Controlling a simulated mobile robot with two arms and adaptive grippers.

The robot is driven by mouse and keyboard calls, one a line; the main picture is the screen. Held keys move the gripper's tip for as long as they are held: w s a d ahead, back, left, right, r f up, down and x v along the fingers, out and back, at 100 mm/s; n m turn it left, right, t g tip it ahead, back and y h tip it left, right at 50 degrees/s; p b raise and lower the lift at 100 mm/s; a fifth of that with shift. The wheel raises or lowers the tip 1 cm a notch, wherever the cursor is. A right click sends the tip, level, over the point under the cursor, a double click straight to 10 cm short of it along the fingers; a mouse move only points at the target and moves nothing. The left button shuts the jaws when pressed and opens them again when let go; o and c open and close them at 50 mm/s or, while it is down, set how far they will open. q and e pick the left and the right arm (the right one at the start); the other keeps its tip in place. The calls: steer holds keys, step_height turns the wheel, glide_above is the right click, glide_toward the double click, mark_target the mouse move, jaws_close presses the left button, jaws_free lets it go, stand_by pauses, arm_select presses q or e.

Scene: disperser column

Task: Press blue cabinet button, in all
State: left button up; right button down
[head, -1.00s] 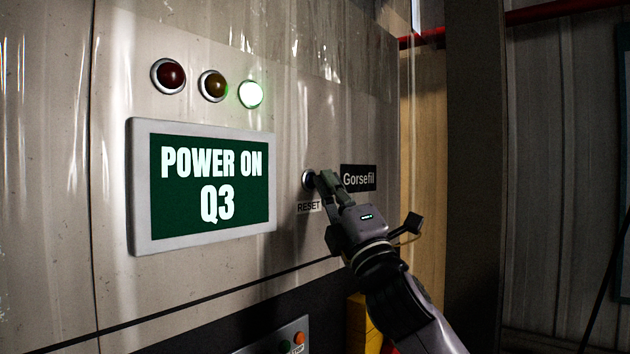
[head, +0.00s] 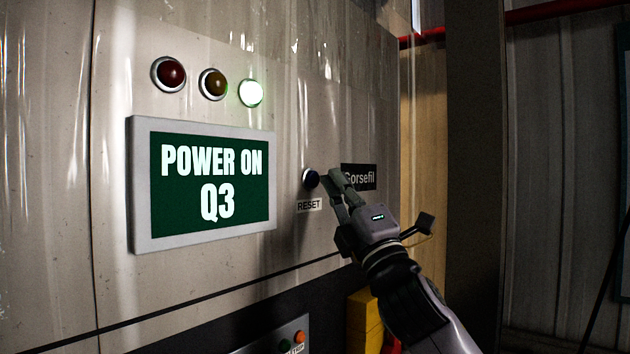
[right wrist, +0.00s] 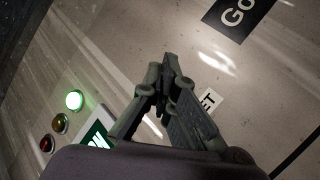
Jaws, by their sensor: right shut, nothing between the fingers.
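The blue button (head: 311,178) is a small dark blue round knob in a metal ring on the cabinet (head: 290,130), just above the RESET label (head: 309,205). My right gripper (head: 333,175) is shut and empty, its fingertips just right of the button with a small gap showing between them. In the right wrist view the shut fingertips (right wrist: 166,62) point at the cabinet face, and the button is hidden behind them. My left gripper is not in view.
A screen (head: 205,185) reads POWER ON Q3. Above it are a red lamp (head: 170,74), an amber lamp (head: 213,84) and a lit green lamp (head: 251,93). A Gorsefil plate (head: 362,177) is partly behind my gripper. A lower panel (head: 270,340) carries small buttons.

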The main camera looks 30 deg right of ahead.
steer(key=s, duration=0.1)
steer(key=s+d, duration=0.1)
steer(key=s, duration=0.1)
steer(key=s+b, duration=0.1)
steer(key=shift+s+d, duration=0.25)
steer(key=shift+d, duration=0.15)
stand_by(0.9)
